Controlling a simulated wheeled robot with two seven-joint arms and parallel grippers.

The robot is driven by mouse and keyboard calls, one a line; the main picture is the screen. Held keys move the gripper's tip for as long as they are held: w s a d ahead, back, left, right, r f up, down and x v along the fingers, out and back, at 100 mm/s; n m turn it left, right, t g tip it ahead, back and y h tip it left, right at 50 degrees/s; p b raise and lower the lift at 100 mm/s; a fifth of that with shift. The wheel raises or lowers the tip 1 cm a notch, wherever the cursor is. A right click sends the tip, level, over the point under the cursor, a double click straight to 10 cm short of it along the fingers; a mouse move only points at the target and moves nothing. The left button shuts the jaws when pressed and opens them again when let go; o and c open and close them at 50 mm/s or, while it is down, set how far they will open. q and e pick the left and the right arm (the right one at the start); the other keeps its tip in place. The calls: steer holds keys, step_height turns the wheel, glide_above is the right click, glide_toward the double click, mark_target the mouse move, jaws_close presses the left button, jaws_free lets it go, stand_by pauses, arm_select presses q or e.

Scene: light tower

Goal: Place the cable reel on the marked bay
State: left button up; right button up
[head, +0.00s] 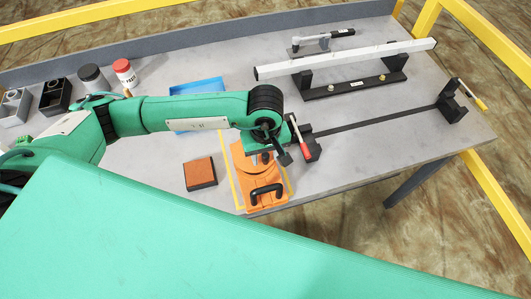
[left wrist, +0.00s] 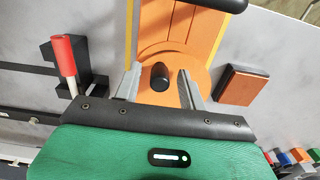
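The orange cable reel (head: 262,182) with a black carrying handle stands near the front edge of the table. It lies within yellow tape lines of the marked bay (head: 233,175), partly hidden by my arm. My left gripper (head: 262,156) is over the reel's far end. In the left wrist view, the reel (left wrist: 190,30) shows a round orange part with a black knob. My left gripper (left wrist: 160,72) is open, with one finger on each side of the knob and visible gaps beside it. My right gripper is not in view.
A brown-topped block (head: 200,172) lies left of the reel. A red-handled clamp (head: 302,140) stands close on the right, beside a long dark bar. A white tube (head: 350,58) rests on a black stand behind. A blue tray (head: 197,87) is partly behind my arm.

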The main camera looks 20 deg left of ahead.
arm_select(q)
steer(key=shift+r, duration=0.45)
step_height(320, 180, up, 11)
steer(key=b, duration=0.2)
steer(key=shift+r+b, duration=0.15)
steer(key=shift+b, duration=0.25)
